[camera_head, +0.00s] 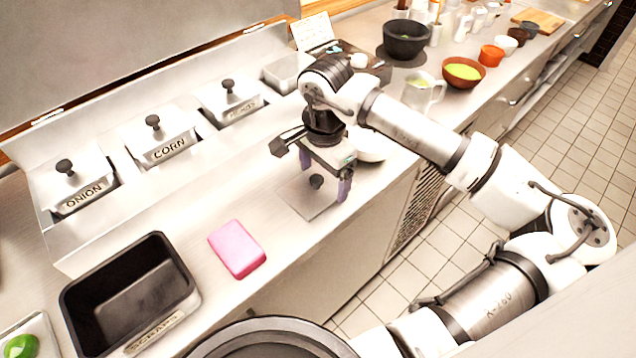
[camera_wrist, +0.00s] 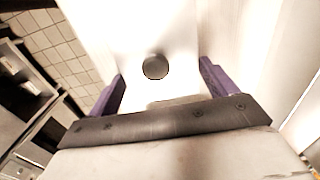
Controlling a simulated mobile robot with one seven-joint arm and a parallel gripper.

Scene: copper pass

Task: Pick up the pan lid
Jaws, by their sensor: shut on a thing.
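The pan lid (camera_head: 312,203) is a flat pale metal plate with a round black knob, below my gripper (camera_head: 325,173) at the counter's front edge. In the wrist view the lid (camera_wrist: 130,35) is washed out in glare, its knob between the purple fingers of my gripper (camera_wrist: 162,82). The fingers are wide apart, one on each side, and shut on the lid. Their exact contact is hard to see. I cannot tell whether the lid touches the counter.
Lidded pans labelled ONION (camera_head: 75,185) and CORN (camera_head: 160,140), and a third, line the back. A pink sponge (camera_head: 238,249) and black SCRAPS bin (camera_head: 130,290) are left of the lid. A pitcher (camera_head: 420,95) and bowls (camera_head: 463,72) stand farther along.

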